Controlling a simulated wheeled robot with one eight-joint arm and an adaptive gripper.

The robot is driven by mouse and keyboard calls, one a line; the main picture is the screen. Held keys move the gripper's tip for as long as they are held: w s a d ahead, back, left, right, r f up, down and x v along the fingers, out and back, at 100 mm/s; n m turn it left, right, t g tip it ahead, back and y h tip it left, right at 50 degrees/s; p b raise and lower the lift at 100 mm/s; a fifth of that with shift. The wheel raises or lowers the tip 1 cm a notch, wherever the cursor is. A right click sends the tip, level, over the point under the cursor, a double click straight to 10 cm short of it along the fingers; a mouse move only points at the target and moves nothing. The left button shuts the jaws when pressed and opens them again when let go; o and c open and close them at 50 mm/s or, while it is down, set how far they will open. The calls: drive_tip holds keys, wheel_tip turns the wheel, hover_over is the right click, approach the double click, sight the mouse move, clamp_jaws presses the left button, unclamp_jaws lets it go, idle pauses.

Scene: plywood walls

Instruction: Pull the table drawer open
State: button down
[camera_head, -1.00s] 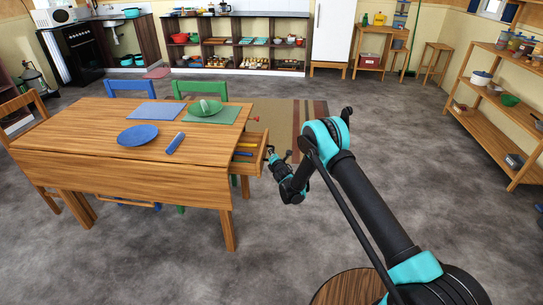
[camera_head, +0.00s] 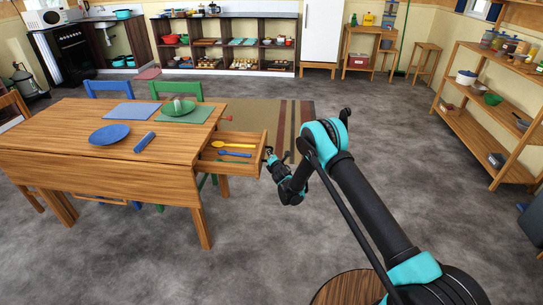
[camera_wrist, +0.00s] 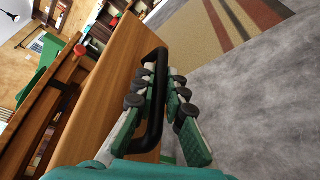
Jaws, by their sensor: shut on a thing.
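The wooden table (camera_head: 62,150) stands at the left in the head view. Its drawer (camera_head: 245,168) sticks out from the right end, open, with a yellow utensil (camera_head: 231,145) and a blue utensil (camera_head: 235,154) inside. My gripper (camera_head: 270,158) is at the drawer's front. In the wrist view, the black bar handle (camera_wrist: 156,95) stands on the wooden drawer front (camera_wrist: 115,75). My gripper (camera_wrist: 160,98) is shut on the handle, with its fingers on either side of it. The fingers cover part of the handle.
A blue plate (camera_head: 109,135), a blue cylinder-like item (camera_head: 144,142) and a green plate (camera_head: 179,107) are on the table. Blue (camera_head: 108,87) and green (camera_head: 176,89) chairs stand behind it. Open grey floor (camera_head: 360,130) lies right of the drawer; shelves (camera_head: 490,120) stand far right.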

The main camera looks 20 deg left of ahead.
drive_tip(key=shift+d, duration=0.3)
drive_tip(key=c, duration=1.6)
unclamp_jaws()
drive_tip(key=v, duration=0.7)
drive_tip(key=shift+s+d, duration=0.1)
drive_tip(key=shift+s, duration=0.1)
